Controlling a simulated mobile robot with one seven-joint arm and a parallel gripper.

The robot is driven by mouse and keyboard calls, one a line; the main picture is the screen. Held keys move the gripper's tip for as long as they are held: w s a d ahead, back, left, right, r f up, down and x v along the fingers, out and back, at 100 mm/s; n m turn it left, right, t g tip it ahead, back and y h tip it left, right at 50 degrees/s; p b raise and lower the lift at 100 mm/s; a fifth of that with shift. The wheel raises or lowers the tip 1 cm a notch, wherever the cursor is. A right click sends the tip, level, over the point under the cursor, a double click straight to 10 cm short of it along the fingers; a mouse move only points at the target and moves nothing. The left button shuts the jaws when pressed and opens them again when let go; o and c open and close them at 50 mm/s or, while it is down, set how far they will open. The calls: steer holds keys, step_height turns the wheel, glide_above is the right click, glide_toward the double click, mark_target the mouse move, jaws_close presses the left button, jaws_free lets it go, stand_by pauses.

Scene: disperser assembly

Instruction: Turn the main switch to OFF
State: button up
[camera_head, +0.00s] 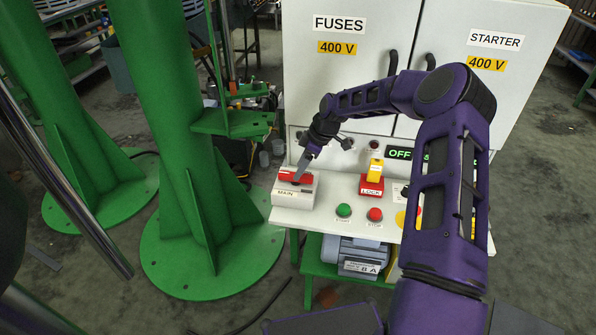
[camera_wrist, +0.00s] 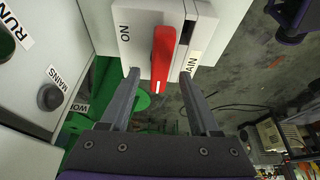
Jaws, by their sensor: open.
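The main switch is a white box (camera_head: 291,196) marked MAIN at the left end of the control panel, with a red handle (camera_head: 290,176) on top. In the wrist view the red handle (camera_wrist: 163,50) lies lengthwise up the picture, with a white line at its near end. The word ON shows on the box (camera_wrist: 138,38) left of the handle; an OFF mark is not visible. My gripper (camera_head: 301,168) is at the switch. In the wrist view my gripper (camera_wrist: 159,74) is open, one finger on each side of the handle, with gaps showing.
Right of the switch are a green START button (camera_head: 344,210), a red STOP button (camera_head: 375,214) and a red-and-yellow LOCK switch (camera_head: 373,182). A display (camera_head: 400,153) reads OFF. The white cabinet (camera_head: 340,75) stands behind; a green column (camera_head: 170,100) stands left.

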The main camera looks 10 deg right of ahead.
steer(key=v, duration=1.5)
steer(key=shift+p, duration=0.4)
steer(key=shift+d+f, duration=0.15)
